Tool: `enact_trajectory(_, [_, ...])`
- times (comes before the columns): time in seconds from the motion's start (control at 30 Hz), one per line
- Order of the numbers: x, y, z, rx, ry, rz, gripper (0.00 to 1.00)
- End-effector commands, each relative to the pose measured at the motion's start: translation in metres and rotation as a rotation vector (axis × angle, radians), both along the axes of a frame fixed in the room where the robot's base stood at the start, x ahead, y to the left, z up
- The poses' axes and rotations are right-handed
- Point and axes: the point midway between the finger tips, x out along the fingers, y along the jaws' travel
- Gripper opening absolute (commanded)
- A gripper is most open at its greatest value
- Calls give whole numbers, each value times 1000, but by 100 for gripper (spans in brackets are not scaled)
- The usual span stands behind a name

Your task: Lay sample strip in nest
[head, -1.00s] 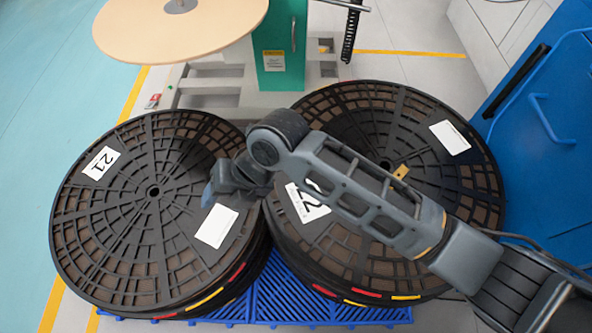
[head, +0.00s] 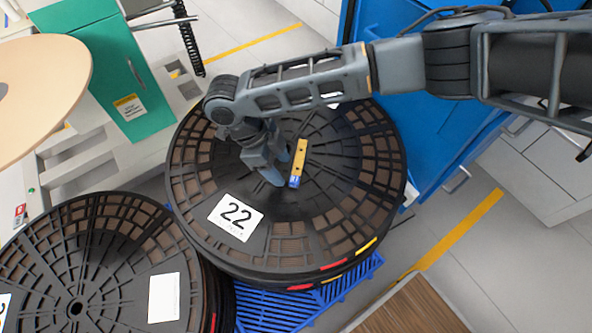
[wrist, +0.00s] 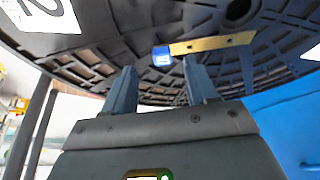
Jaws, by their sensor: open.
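The sample strip, a brass-coloured bar with a blue end (head: 299,158), lies flat on top of the black reel numbered 22 (head: 195,200). My gripper (head: 281,172) is open and empty, just left of the strip's blue end in the head view. In the wrist view the strip (wrist: 212,44) lies beyond the fingertips, its blue end in line with the gap between the fingers of my gripper (wrist: 160,82). The fingers look apart from the strip. I cannot make out a nest in either view.
A second black reel (head: 75,250) lies at lower left beside reel 22. Blue pallet slats (head: 285,308) show underneath. A blue cabinet (head: 440,140) stands close on the right. A wooden surface (head: 410,312) is at the bottom, with clear floor right of it.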

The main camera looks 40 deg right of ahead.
Motion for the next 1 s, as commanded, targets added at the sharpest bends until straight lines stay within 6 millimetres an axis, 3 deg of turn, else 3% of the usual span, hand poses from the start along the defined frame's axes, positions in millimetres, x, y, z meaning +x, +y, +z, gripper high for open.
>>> enact_trajectory(0.33, [-9,-12,-42,0,0,-1,57])
enact_trajectory(0.6, [-10,-14,-46,0,-2,-1,57])
enact_trajectory(1.0, [-10,-14,-46,1,-2,-1,20])
